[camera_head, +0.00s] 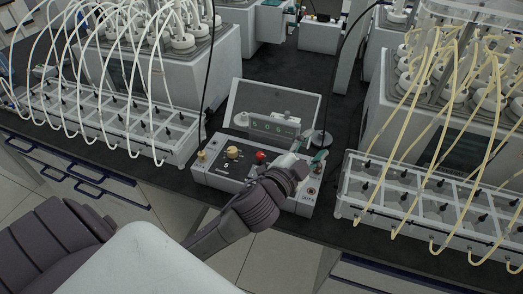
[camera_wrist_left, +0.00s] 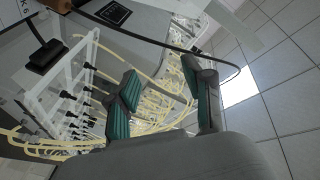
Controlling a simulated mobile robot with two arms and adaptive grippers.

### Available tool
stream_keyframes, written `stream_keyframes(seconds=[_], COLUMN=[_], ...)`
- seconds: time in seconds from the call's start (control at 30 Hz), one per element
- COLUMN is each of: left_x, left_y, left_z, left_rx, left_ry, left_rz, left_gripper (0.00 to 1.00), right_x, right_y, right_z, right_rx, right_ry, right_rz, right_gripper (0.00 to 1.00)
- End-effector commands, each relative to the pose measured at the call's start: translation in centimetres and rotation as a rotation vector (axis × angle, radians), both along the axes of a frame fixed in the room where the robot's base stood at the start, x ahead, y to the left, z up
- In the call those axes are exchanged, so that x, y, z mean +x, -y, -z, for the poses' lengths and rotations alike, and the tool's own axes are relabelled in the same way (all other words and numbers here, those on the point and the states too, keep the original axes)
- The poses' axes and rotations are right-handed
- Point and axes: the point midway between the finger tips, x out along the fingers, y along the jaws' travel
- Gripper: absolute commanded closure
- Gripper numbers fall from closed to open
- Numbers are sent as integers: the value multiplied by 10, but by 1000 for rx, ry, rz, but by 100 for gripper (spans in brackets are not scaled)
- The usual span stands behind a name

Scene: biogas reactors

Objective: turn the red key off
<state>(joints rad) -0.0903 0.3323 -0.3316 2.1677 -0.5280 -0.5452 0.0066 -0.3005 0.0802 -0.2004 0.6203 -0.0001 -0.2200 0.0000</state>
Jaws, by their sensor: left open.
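A white control box (camera_head: 225,177) stands near the front edge of the black bench, between two reactor units. On its top a small red part (camera_head: 261,156) shows beside a yellow knob (camera_head: 232,152); it is too small to tell whether it is the red key. My left gripper (camera_head: 309,150) is over the right part of the box, right of the red part and apart from it. It hides some of the panel there. In the left wrist view its two green-padded fingers (camera_wrist_left: 160,88) are apart with nothing held between them. My right gripper is not in view.
A rack with white tubes (camera_head: 115,125) stands to the left of the box, and a rack with yellow tubes (camera_head: 430,205) to the right. Black cables hang near the box. A tilted clear panel (camera_head: 275,98) rises behind it.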

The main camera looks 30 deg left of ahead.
Motion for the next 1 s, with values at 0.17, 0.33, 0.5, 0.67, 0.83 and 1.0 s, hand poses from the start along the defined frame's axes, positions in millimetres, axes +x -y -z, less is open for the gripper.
stream_keyframes(seconds=[0.17,0.33,0.5,0.67,0.83,1.0], left_x=[17,-7,-20,-5,11,8], left_y=[69,136,143,68,-55,-135], left_z=[-95,-115,-66,-11,-1,-20], left_rx=[326,747,1231,1684,1991,2071], left_ry=[472,827,956,788,349,-12], left_rz=[309,699,1131,1546,1881,2032], left_gripper=[49,49,49,49,49,49], right_x=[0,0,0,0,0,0], right_y=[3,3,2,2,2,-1], right_z=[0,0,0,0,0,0], right_rx=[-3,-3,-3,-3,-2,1], right_ry=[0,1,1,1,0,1], right_rz=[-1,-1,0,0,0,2], right_gripper=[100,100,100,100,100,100])
